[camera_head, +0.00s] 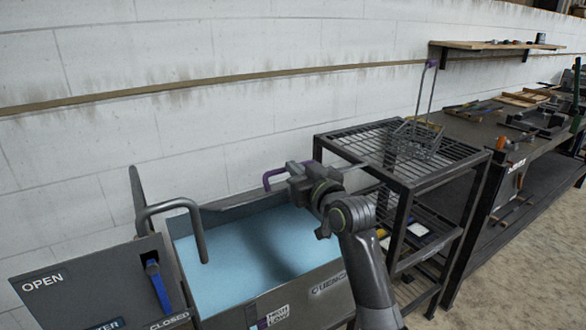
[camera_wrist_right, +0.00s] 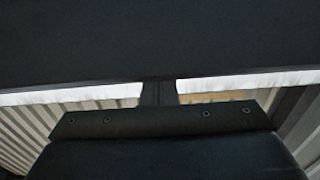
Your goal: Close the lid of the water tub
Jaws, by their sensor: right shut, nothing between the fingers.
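The water tub (camera_head: 318,291) is a grey metal box with light blue water (camera_head: 255,255) in it, and its top is open. A dark panel (camera_head: 238,207), which looks like the lid, stands along the tub's back edge. A purple handle (camera_head: 277,176) shows beside my right gripper (camera_head: 296,173), which is over the tub's back right part. My right gripper also shows in the right wrist view (camera_wrist_right: 158,92), its fingers together and empty. A wide dark surface (camera_wrist_right: 160,38) lies in front of them there; I cannot tell whether they touch it. My left gripper is out of view.
A grey bent pipe (camera_head: 197,232) rises at the tub's left, beside a dark box (camera_head: 75,285) marked OPEN and CLOSED with a blue lever (camera_head: 157,286). A wire-shelf rack (camera_head: 397,150) stands close to the right of the tub. A white wall (camera_head: 260,120) runs behind.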

